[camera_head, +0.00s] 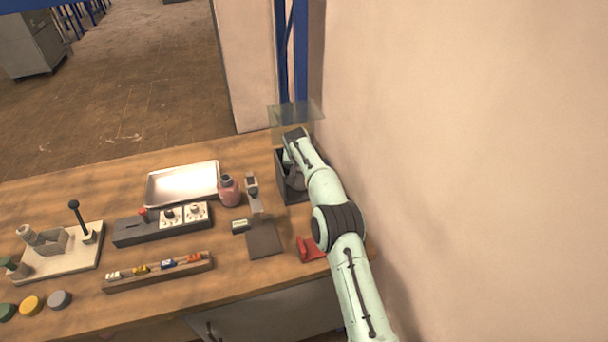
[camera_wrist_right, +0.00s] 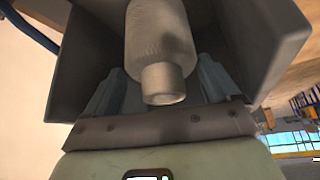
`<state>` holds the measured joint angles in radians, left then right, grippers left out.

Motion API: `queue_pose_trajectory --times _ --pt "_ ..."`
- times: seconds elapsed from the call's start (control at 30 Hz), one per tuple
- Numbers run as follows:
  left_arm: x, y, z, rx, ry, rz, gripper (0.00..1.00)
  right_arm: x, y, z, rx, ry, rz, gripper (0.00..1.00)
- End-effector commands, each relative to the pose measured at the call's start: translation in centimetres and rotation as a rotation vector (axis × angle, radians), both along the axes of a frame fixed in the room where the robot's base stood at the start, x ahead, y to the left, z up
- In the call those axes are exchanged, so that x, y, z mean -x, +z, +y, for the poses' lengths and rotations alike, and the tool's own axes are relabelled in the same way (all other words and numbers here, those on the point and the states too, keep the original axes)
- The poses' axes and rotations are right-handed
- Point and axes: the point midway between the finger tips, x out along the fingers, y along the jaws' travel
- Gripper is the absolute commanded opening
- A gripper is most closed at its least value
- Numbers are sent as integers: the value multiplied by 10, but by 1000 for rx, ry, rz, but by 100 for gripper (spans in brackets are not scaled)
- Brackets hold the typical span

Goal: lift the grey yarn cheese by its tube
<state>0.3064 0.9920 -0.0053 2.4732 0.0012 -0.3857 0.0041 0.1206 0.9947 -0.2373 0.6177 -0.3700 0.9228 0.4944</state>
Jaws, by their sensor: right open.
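The grey yarn cheese shows in the right wrist view as a pale grey wound body (camera_wrist_right: 162,35) with a short tube (camera_wrist_right: 163,84) sticking out toward the camera. It is inside a dark grey open box (camera_wrist_right: 265,50). My right gripper (camera_wrist_right: 160,72) is open, with one finger on each side of the tube; I cannot tell whether either finger touches it. In the head view the same box (camera_head: 282,172) stands at the far right of the table, and my right arm reaches over it. The arm hides the fingers and most of the cheese there. My left gripper is not in view.
A wall stands close on the right of my arm. A translucent panel (camera_head: 296,113) is behind the box.

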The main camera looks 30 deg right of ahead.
Motion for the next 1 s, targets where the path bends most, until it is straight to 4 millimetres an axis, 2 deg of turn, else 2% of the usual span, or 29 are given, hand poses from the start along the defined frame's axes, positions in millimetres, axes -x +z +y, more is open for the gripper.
queue_pose_trajectory --times 0.23,0.43,0.73,0.9,1.0 --pt "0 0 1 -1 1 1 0 -1 0 1 -1 0 -3 89" --pt "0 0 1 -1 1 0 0 -1 0 1 -1 1 -3 24" --pt "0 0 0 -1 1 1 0 -1 3 1 0 1 -5 23" --pt "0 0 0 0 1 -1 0 -2 16 1 -1 1 -8 23" --pt "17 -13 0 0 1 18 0 11 9 3 0 0 -1 23"
